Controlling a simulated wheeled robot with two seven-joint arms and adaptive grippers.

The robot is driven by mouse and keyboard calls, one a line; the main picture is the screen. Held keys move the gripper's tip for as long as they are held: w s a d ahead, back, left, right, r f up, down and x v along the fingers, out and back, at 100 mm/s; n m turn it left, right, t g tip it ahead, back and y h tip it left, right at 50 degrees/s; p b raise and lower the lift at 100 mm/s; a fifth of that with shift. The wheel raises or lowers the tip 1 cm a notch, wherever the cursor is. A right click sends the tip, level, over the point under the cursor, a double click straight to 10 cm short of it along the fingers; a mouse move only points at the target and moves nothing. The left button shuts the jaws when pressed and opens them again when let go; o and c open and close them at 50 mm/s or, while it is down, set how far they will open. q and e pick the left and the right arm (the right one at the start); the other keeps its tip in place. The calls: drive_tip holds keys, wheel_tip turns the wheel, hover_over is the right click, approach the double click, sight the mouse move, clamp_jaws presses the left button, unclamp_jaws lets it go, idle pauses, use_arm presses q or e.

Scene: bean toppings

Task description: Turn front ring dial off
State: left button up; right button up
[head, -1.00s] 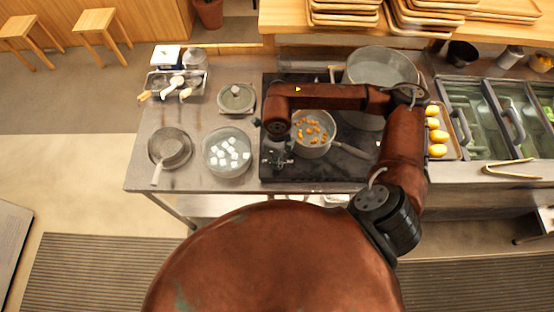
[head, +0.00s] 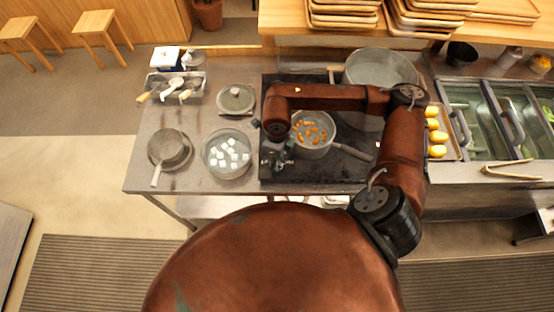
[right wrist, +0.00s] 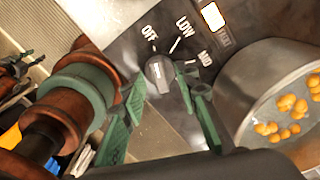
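The ring dial (right wrist: 160,72) is a grey round knob on the dark stove panel, with OFF, LOW and MID printed around it in white. I cannot tell for sure which label it points to. My right gripper (right wrist: 160,80) has green fingers, apart, one on each side of the dial; firm contact is not clear. In the head view my right gripper (head: 277,156) is low over the front left of the black stove (head: 310,178), and the dial is hidden there. My left gripper is not in view.
A pot with orange beans (head: 313,131) stands close right of my right gripper, its handle pointing right. A large pot (head: 381,68) is behind. A bowl with white cubes (head: 227,153) and a small pan (head: 170,149) stand to the left.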

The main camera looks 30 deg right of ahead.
wheel_tip(320, 180, up, 12)
idle(0.4)
drive_tip(key=shift+f, duration=0.1)
idle(0.3)
